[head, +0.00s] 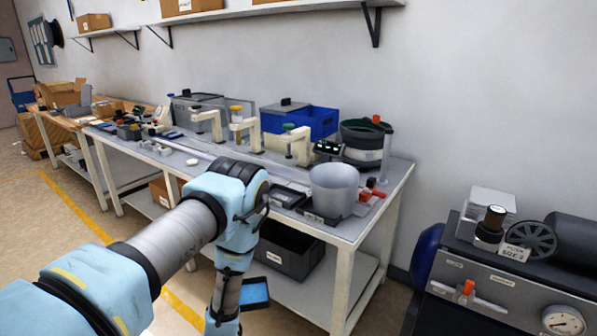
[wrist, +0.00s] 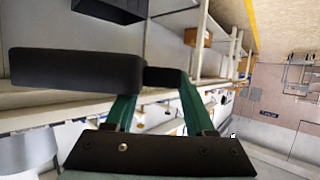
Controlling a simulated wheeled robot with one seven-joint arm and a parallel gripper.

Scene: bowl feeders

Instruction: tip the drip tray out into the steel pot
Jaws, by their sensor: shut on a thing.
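The steel pot (head: 334,188) is a grey, open-topped cylinder standing upright near the right front of the bench. A grey curved side, probably the same pot, shows at the lower left of the wrist view (wrist: 28,150). My gripper (wrist: 155,84) has green fingers and is shut on a dark, round-cornered piece (wrist: 72,70), which appears to be the drip tray seen edge-on. Its inside and contents are hidden. In the head view my arm hangs in front of the bench, left of and below the pot; the fingertips cannot be made out there.
The bench (head: 385,207) holds a dark shallow holder (head: 285,196) left of the pot and a bowl feeder (head: 365,135) behind it. A black bin (head: 290,250) sits on the lower shelf. A compressor (head: 520,245) stands to the right. Floor left of the bench is free.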

